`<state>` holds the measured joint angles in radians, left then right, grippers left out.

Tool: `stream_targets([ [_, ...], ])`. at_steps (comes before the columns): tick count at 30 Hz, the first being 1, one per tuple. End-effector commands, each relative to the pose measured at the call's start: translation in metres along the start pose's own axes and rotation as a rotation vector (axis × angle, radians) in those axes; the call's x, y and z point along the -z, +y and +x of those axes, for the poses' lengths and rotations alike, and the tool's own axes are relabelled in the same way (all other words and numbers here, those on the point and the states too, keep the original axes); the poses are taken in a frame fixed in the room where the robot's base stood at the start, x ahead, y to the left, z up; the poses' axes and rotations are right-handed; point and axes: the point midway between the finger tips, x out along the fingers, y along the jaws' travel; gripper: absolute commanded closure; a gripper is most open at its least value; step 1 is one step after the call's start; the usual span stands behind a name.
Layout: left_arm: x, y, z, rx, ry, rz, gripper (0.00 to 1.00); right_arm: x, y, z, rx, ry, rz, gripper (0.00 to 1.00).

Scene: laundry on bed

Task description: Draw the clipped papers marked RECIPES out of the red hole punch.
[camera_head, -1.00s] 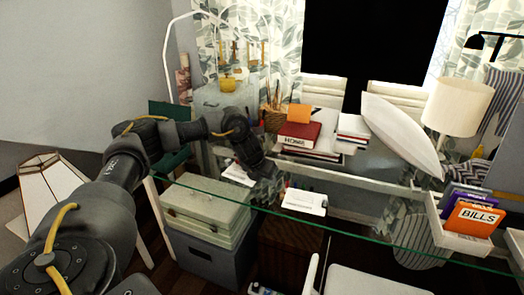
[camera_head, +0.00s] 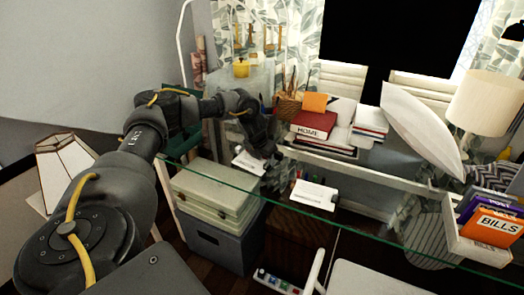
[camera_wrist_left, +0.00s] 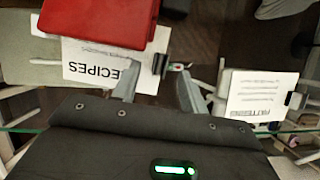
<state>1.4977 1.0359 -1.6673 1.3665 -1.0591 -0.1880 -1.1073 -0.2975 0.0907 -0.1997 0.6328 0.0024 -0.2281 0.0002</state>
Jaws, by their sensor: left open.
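The red hole punch (camera_wrist_left: 98,18) shows at the top of the left wrist view; I cannot make it out in the head view. White papers marked RECIPES (camera_wrist_left: 98,68) stick out from under it, with a black clip (camera_wrist_left: 160,63) at their right edge. My left gripper (camera_wrist_left: 160,72) is open, its fingers on either side of the clip, the left one overlapping the papers. I cannot tell whether they touch. In the head view my left gripper (camera_head: 267,153) hangs at the glass desk, beside a white sheet (camera_head: 248,162). My right gripper is not in view.
Other clipped papers, marked PATTERNS (camera_wrist_left: 258,97), lie to the right; white papers (camera_head: 315,195) also show on the desk. Behind stand a red HOME book (camera_head: 312,124) and a pencil basket (camera_head: 288,107). An orange BILLS folder (camera_head: 494,228) stands in a tray at right.

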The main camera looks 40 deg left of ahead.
Motion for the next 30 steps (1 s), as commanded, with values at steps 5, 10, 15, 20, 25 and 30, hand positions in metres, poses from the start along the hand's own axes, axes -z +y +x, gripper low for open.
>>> stream_targets([
  [5,0.000,0.000,0.022,0.000,0.002,-0.001,0.56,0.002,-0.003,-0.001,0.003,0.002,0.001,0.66],
  [10,0.000,0.000,0.030,0.000,0.000,0.000,0.56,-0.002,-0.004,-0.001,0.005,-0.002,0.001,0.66],
  [15,0.000,0.000,0.031,0.000,-0.001,0.000,0.56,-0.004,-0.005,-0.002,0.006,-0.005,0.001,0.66],
  [20,0.000,0.000,0.031,0.000,0.000,0.000,0.64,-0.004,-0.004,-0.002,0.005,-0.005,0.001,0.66],
  [25,0.000,0.000,0.031,0.000,-0.001,-0.001,0.86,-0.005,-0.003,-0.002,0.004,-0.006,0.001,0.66],
  [30,0.000,0.000,0.031,0.000,-0.001,-0.001,1.00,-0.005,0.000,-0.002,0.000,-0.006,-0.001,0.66],
])
